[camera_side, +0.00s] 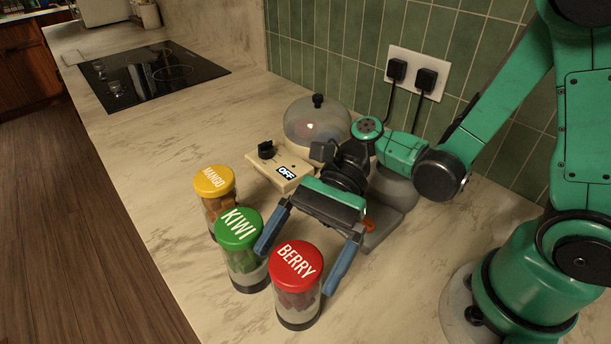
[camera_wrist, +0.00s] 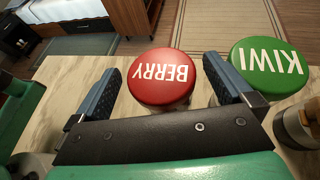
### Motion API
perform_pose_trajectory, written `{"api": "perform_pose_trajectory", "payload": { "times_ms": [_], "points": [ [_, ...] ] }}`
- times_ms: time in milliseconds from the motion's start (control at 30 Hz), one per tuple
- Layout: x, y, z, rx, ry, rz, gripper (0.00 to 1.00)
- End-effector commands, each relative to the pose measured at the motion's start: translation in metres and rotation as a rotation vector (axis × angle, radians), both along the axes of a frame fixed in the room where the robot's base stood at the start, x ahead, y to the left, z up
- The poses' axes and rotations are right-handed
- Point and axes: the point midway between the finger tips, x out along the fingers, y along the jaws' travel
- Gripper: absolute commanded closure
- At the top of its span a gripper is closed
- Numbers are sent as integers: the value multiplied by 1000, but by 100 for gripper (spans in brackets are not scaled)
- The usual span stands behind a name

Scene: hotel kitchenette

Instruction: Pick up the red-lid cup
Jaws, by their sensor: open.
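The red-lid cup (camera_side: 296,280), marked BERRY, stands upright on the marble counter. It has a clear body with dark red contents. In the wrist view its red lid (camera_wrist: 161,77) shows between the two fingers. My gripper (camera_side: 304,258) is open, with one blue finger on each side of the red-lid cup in the side view. In the wrist view my gripper (camera_wrist: 164,84) has its fingertips left and right of the lid. Whether either finger touches the cup I cannot tell.
The green-lid KIWI cup (camera_side: 240,249) stands close beside the left finger. The yellow-lid MANGO cup (camera_side: 214,190) stands behind it. A switch box marked OFF (camera_side: 278,168) and a domed appliance (camera_side: 318,122) are behind my gripper. A cooktop (camera_side: 152,75) lies farther back. The counter's front edge is near the cups.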

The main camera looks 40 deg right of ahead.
Motion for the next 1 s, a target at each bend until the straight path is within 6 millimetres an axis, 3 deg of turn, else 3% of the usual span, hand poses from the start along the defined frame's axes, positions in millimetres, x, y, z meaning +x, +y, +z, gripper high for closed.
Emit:
{"api": "perform_pose_trajectory", "payload": {
  "times_ms": [233, 500, 567, 600, 1000],
  "points": [
    [0, 1, 0, -1, -1, -1, 3],
    [0, 1, 0, -1, -1, -1, 80],
    [0, 1, 0, -1, -1, -2, 97],
    [0, 1, 0, -1, -1, -2, 100],
    [0, 1, 1, 0, -2, -1, 100]
  ]
}}
